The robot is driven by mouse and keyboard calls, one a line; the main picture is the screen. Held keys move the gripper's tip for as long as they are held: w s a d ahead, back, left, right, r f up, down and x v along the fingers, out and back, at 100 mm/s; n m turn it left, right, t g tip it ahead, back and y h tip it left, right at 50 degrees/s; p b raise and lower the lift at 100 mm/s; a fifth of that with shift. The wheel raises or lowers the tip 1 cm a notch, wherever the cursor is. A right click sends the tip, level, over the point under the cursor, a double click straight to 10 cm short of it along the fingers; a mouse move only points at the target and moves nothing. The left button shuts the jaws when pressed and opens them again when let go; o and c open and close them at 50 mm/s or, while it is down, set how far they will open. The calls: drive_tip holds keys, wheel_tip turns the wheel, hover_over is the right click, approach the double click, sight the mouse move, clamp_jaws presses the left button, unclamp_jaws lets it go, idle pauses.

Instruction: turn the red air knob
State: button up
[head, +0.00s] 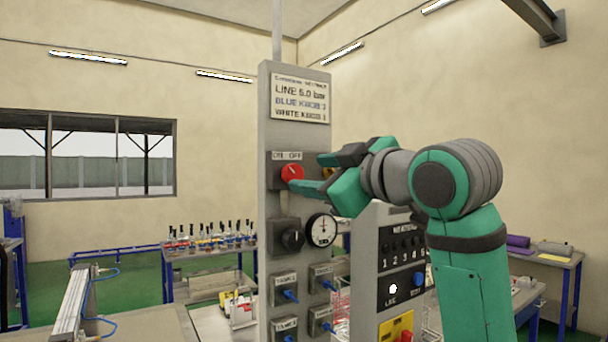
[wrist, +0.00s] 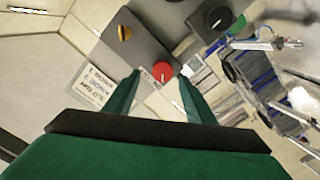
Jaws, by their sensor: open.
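In the wrist view the red knob (wrist: 162,71) appears between the tips of my open gripper (wrist: 158,77). No contact with the knob is visible, and the exact gap to it is hard to tell.
Below are a black knob (head: 292,240), a gauge (head: 322,230) and several blue-handled valves. A lower numbered panel (head: 370,260) stands to the right, near my arm.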

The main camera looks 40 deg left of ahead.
drive_tip(key=v, duration=0.5)
drive_tip(key=shift+s, duration=0.35)
drive_tip(key=shift+w, duration=0.1)
